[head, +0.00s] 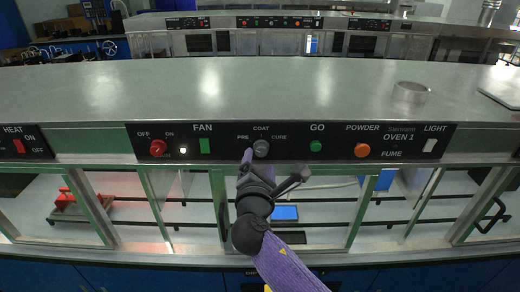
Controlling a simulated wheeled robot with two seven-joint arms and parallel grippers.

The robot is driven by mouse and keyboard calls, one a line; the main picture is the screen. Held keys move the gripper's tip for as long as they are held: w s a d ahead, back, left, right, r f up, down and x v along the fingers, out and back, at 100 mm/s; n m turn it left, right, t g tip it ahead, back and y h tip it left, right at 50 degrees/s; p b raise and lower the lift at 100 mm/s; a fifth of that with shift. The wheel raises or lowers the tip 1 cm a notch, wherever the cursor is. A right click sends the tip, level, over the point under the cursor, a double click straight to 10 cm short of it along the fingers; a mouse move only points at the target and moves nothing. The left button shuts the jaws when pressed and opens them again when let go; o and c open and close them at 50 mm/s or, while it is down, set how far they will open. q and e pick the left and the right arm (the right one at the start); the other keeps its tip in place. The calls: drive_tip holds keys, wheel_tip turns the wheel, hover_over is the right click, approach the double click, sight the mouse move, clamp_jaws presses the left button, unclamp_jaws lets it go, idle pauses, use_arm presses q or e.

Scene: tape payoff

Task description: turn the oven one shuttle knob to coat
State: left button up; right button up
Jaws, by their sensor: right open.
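The shuttle knob (261,148) is a small grey knob on the black control panel (400,155) marked OVEN 1. The labels PRE, COAT and CURE stand around it, with COAT straight above. Which label its pointer faces is too small to tell. My right gripper (276,163) is open just below the knob. One finger reaches up by the knob's lower left, and the other is splayed to the lower right. The knob does not appear gripped; whether a finger touches it I cannot tell. My left gripper is not in view.
A metal ring (410,92) sits on the clear steel top (230,90).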

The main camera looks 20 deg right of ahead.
sight(261, 153)
drive_tip(key=shift+x, duration=1.9)
clamp_jaws()
